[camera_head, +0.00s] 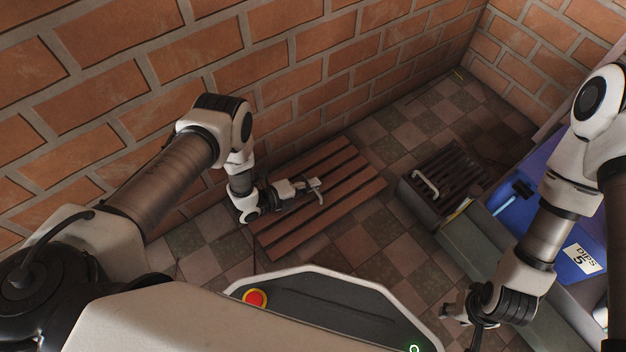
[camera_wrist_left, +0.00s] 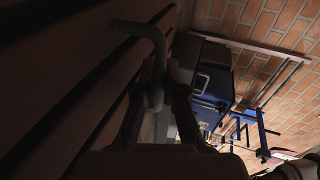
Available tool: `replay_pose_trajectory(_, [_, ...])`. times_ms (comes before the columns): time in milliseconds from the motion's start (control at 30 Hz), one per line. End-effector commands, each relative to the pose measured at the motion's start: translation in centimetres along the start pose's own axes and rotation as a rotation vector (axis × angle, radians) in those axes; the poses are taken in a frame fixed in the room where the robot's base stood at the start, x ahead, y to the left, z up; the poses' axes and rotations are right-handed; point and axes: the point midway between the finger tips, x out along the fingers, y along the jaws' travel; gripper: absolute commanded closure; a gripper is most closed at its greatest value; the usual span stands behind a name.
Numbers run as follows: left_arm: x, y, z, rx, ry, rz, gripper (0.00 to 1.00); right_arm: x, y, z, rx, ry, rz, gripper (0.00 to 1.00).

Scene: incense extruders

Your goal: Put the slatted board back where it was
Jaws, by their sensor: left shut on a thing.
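The slatted board (camera_head: 345,172) is reddish brown with several parallel slats and dark gaps. It lies low beside the brick wall, over the checkered floor; I cannot tell whether it touches the floor. My left gripper (camera_head: 312,187) is over the board, shut on its pale handle (camera_head: 320,196). In the left wrist view, the handle (camera_wrist_left: 150,38) rises from between the fingers (camera_wrist_left: 155,95), with the dark board (camera_wrist_left: 60,75) filling the left side. My right gripper (camera_head: 462,312) hangs at the lower right, apart from the board; its fingertips are unclear.
A dark slatted-top box (camera_head: 452,172) with a pale handle (camera_head: 425,183) stands right of the board. A grey-green ledge (camera_head: 500,255) and a blue container (camera_head: 578,262) are farther right. The brick wall (camera_head: 290,50) bounds the back. Checkered floor (camera_head: 360,240) is clear in front.

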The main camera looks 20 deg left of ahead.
Motion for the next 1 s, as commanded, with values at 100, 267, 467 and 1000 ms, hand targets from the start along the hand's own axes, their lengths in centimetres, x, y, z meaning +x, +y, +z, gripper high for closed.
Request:
replay_pose_trajectory(100, [0.1,0.0,0.1,0.002,-0.001,-0.005,1.0,0.2,0.0,0.0,0.0,0.0,0.0,0.6])
replay_pose_trajectory(267, [0.1,0.1,0.0,0.001,0.0,-0.001,0.66,0.1,0.0,0.0,0.0,0.001,0.0,0.6])
replay_pose_trajectory(467, [0.1,0.0,0.0,0.001,0.0,-0.001,0.66,0.0,0.0,0.0,0.0,0.0,0.0,0.6])
replay_pose_trajectory(1000, [-10.6,-0.5,0.1,-0.001,-0.003,0.001,0.66,-5.6,-0.1,0.2,-0.01,-0.007,-0.001,0.6])
